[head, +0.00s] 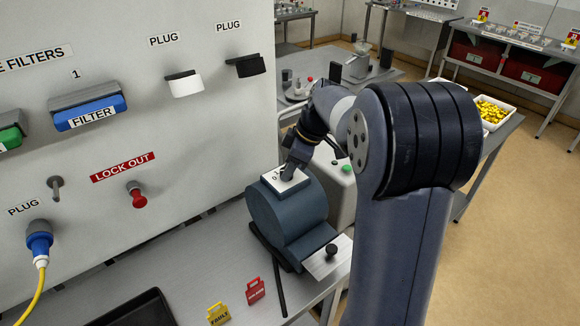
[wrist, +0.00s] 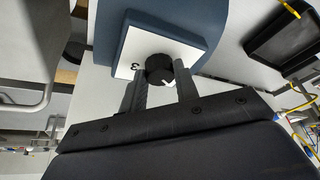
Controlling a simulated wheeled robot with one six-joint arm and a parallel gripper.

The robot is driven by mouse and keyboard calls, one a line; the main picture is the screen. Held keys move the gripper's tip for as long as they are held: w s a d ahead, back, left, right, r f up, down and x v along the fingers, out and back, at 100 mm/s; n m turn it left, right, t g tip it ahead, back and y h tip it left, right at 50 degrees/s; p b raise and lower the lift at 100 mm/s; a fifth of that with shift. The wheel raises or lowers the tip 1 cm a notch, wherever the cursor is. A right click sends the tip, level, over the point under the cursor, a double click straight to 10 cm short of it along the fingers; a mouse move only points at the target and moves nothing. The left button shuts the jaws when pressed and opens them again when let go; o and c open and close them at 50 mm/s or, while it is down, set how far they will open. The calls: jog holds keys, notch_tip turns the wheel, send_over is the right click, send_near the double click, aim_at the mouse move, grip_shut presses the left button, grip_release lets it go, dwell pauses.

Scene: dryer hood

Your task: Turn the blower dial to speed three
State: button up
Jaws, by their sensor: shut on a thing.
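The blower (head: 288,212) is a blue-grey drum housing on the bench, with a white dial plate (head: 270,182) on its top. In the wrist view the plate (wrist: 193,48) carries a black round dial (wrist: 159,66). A "3" shows on the plate left of the dial. The dial's white pointer mark shows at its lower right, away from the "3". My gripper (head: 290,172) reaches down to the plate from above. In the wrist view my gripper (wrist: 161,75) has one finger on each side of the dial and is shut on it. Other numbers are mostly hidden.
A wall panel at left holds a red lock-out knob (head: 137,197), a blue filter handle (head: 91,112) and a blue plug (head: 39,240). A small black knob (head: 331,250) stands at the blower's front. Red and yellow tags (head: 219,314) and a black tray (head: 140,308) lie on the bench.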

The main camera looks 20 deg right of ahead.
jog(key=m+t+b, duration=0.1)
jog(key=m+b, duration=0.1)
jog(key=shift+s+a+f+m+h, duration=0.1)
jog(key=shift+m+h, duration=0.2)
jog(key=shift+m, duration=0.1)
jog(key=m+b, duration=0.1)
jog(key=m, duration=0.1)
jog(key=shift+s+a+m+t+h, duration=0.1)
jog(key=shift+m+t+h, duration=0.2)
jog(key=shift+m+t, duration=0.1)
jog(key=m, duration=0.2)
jog(key=m+h, duration=0.1)
jog(key=m, duration=0.1)
jog(key=m+h, duration=0.1)
jog(key=m, duration=0.1)
jog(key=shift+a+t, duration=0.3)
jog(key=shift+t, duration=0.1)
jog(key=m+h, duration=0.1)
jog(key=m, duration=0.2)
jog(key=m+h+b, duration=0.1)
jog(key=m+h, duration=0.1)
jog(key=m, duration=0.1)
jog(key=shift+a+m+g, duration=0.2)
jog(key=shift+m+g, duration=0.1)
jog(key=m, duration=0.2)
jog(key=m+g+h, duration=0.1)
jog(key=m, duration=0.2)
jog(key=shift+a+m+h+b, duration=0.15)
jog(key=shift+m+h+b, duration=0.15)
jog(key=shift+b, duration=0.05)
